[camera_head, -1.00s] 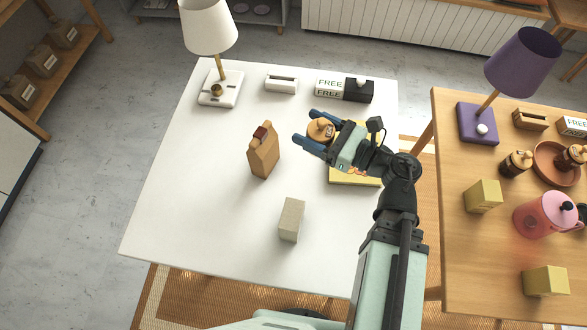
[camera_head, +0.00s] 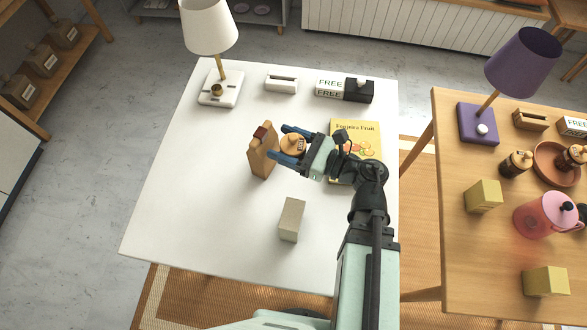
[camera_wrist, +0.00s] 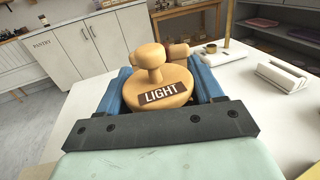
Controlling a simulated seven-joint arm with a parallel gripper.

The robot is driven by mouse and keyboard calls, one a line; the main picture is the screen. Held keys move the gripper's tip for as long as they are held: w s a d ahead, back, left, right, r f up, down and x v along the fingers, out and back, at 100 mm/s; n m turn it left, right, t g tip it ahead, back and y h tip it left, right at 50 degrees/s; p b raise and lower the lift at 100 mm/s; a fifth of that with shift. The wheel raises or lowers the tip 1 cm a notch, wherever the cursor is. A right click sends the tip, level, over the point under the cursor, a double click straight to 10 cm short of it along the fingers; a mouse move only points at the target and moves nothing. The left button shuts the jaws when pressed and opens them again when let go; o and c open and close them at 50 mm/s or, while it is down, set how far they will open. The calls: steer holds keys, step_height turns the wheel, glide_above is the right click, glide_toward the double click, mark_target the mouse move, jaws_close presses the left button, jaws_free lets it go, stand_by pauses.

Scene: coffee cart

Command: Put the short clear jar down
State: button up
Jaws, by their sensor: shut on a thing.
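The short jar shows mainly as its round wooden lid (camera_head: 292,144) with a knob and a dark label. In the wrist view, the lid (camera_wrist: 160,92) fills the middle and its label reads "LIGHT". The jar's clear body is hidden below the lid and between the fingers. My gripper (camera_head: 284,145) is shut on the jar, with one blue finger on each side; both fingers also show in the wrist view (camera_wrist: 162,86). I cannot tell whether the jar's base touches the white table (camera_head: 190,215). The jar is close to the right of a tan bag-shaped package (camera_head: 262,158).
A yellow book (camera_head: 355,132) lies behind my wrist. A pale block (camera_head: 291,219) stands in front. A lamp (camera_head: 219,88), a white holder (camera_head: 282,84) and a "FREE" box (camera_head: 345,90) line the back. The table's left front is clear.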

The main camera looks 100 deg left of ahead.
steer(key=shift+f, duration=4.8)
steer(key=shift+f, duration=0.15)
steer(key=o, duration=1.3)
steer(key=v, duration=1.4)
